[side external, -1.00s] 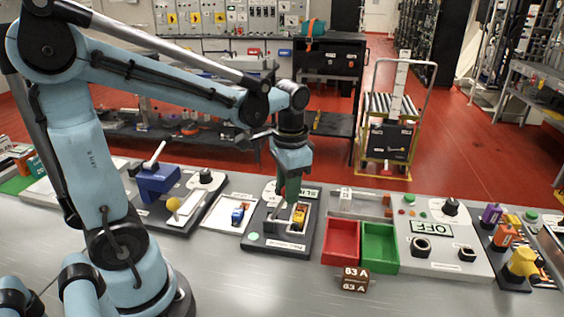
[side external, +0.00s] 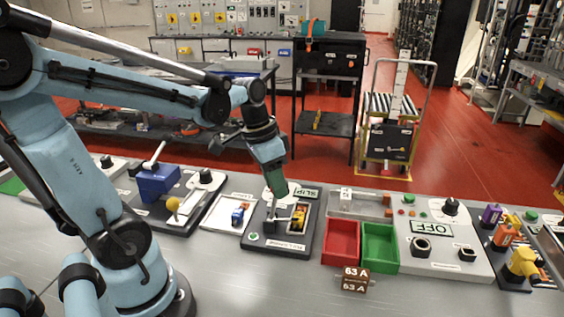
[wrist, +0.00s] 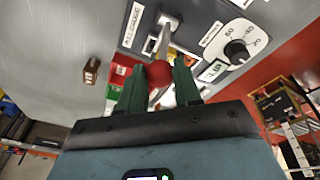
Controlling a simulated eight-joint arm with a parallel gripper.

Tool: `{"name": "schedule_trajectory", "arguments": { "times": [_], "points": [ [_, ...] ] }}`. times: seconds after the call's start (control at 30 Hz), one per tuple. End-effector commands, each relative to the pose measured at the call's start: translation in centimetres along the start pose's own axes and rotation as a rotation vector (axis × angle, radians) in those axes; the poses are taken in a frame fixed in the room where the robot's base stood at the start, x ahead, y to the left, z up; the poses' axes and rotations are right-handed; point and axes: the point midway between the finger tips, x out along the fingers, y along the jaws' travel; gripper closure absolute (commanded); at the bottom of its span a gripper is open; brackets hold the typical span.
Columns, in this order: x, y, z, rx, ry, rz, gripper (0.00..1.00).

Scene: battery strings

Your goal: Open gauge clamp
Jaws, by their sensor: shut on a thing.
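The pull gauge unit (side external: 254,241) is a dark block on the bench, with a pale lever and a lit display (side external: 307,192) reading SLIP. My gripper (side external: 279,193) is above it, tilted, with its green fingers down. In the wrist view, the gripper (wrist: 158,84) is shut on the lever's red ball knob (wrist: 159,73). The metal lever (wrist: 165,38) runs from the knob to its mount on the gauge. A yellow-orange piece (side external: 299,217) sits in the gauge's framed recess, beside the lever. My fingers hide part of the clamp in the wrist view.
Right are a red bin (side external: 341,241), a green bin (side external: 380,248) and a panel reading OFF (side external: 431,230).

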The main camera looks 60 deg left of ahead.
Motion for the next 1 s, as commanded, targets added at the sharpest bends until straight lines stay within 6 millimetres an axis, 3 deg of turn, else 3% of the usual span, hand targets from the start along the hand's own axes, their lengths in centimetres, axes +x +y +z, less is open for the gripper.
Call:
{"name": "schedule_trajectory", "arguments": {
  "times": [0.5, 1.0],
  "points": [
    [-0.6, -3.1, 4.0, -0.028, 0.363, 0.252, 1.0],
    [-0.2, -4.0, 5.6, -0.029, 0.507, 0.357, 1.0]
  ]
}}
